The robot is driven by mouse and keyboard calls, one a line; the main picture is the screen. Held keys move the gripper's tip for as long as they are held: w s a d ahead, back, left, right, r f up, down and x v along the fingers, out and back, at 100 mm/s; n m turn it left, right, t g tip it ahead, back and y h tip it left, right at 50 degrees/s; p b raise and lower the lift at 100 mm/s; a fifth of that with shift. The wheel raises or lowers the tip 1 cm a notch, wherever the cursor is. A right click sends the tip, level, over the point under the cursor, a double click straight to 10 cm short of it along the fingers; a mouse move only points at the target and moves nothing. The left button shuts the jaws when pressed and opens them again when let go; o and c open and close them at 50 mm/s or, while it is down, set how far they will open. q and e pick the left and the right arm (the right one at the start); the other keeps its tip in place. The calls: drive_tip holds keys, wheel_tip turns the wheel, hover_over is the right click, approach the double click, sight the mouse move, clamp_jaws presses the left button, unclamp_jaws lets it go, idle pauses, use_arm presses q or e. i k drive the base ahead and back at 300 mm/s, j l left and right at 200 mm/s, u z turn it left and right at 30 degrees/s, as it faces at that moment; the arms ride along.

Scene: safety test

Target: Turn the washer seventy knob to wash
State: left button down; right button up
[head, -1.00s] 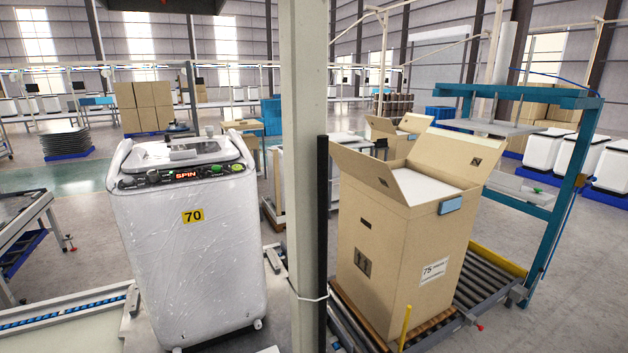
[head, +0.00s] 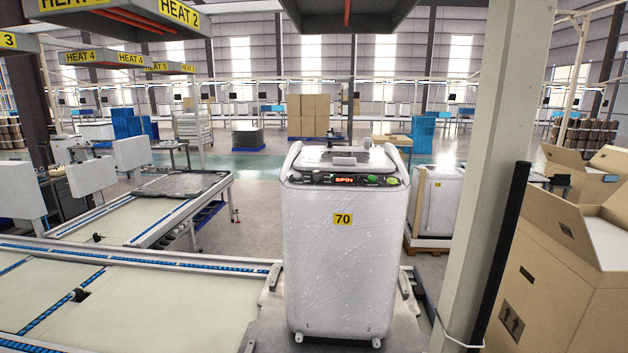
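The washer seventy (head: 345,265) is white, wrapped in clear plastic, and stands upright near the middle of the head view. A yellow label (head: 343,219) on its front reads 70. Its control panel (head: 320,179) runs along the top front edge, with a display (head: 345,180) reading SPIN in red-orange. A green round control (head: 392,181) sits at the panel's right end, and smaller dark controls sit left of the display. Which one is the knob, and where it points, is too small to tell. Neither of my grippers is in view.
Conveyor tables (head: 130,290) fill the left side, up close to the washer. A pale post (head: 487,150) with a black strip stands to the washer's right. A large open cardboard box (head: 550,290) is beyond it. HEAT signs (head: 175,13) hang overhead at left.

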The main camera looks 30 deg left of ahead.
sight(317, 177)
drive_tip(key=k+j, duration=0.15)
drive_tip(key=j, duration=0.25)
drive_tip(key=k+j, duration=0.1)
drive_tip(key=j, duration=0.25)
drive_tip(key=k+j, duration=0.15)
drive_tip(key=j, duration=0.25)
drive_tip(key=k+j, duration=0.15)
drive_tip(key=j, duration=0.25)
drive_tip(key=k+j, duration=0.1)
drive_tip(key=j, duration=0.25)
drive_tip(key=k+j, duration=0.15)
drive_tip(key=j, duration=0.25)
drive_tip(key=k+j, duration=0.15)
drive_tip(key=j, duration=0.25)
